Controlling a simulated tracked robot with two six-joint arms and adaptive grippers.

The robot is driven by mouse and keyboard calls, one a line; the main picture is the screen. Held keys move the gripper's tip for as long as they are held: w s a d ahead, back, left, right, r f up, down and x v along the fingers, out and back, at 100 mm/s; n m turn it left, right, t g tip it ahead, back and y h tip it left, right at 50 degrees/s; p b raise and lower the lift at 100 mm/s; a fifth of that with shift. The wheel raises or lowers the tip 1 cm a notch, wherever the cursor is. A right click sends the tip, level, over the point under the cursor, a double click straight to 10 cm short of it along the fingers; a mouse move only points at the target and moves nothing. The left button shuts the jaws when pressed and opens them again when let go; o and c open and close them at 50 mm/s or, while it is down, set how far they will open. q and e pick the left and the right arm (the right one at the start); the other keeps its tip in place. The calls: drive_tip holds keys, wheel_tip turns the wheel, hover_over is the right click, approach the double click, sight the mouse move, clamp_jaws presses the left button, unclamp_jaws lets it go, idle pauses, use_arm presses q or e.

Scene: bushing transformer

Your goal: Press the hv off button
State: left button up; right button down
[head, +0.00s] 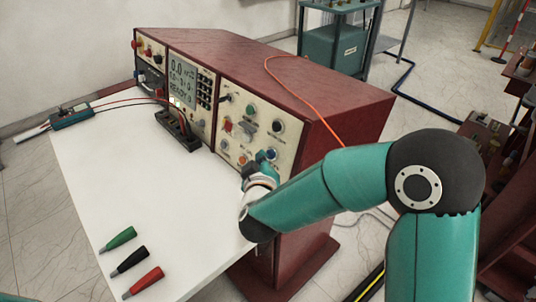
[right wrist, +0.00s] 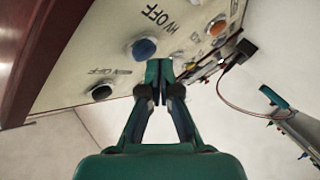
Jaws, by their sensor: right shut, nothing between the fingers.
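The HV OFF button is a round blue button (right wrist: 144,48) with an "HV OFF" label beside it, on the cream control panel (right wrist: 80,60) in the right wrist view. A blue button (head: 271,154) at the panel's lower right in the head view appears to be the same one. My right gripper (right wrist: 159,66) is shut and empty, its fingertips close beside the blue button; I cannot tell whether they touch the panel. In the head view the right gripper (head: 260,163) is at the panel's lower right edge, partly hidden by its own wrist. My left gripper is not in view.
A black knob (right wrist: 100,92) and an orange knob (right wrist: 217,27) lie near the button. The red console (head: 345,105) has an orange cable over it. On the white table (head: 165,210) lie green, black and red plugs (head: 130,258) and a meter (head: 70,116); its middle is clear.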

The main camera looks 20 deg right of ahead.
drive_tip(key=shift+s+a, duration=0.15)
drive_tip(key=shift+a, duration=0.15)
drive_tip(key=shift+r, duration=0.1)
drive_tip(key=a, duration=0.1)
drive_tip(key=s+a+p, duration=0.1)
drive_tip(key=a, duration=0.1)
drive_tip(key=a+r+p, duration=0.1)
drive_tip(key=shift+s+a, duration=0.3)
idle(3.2)
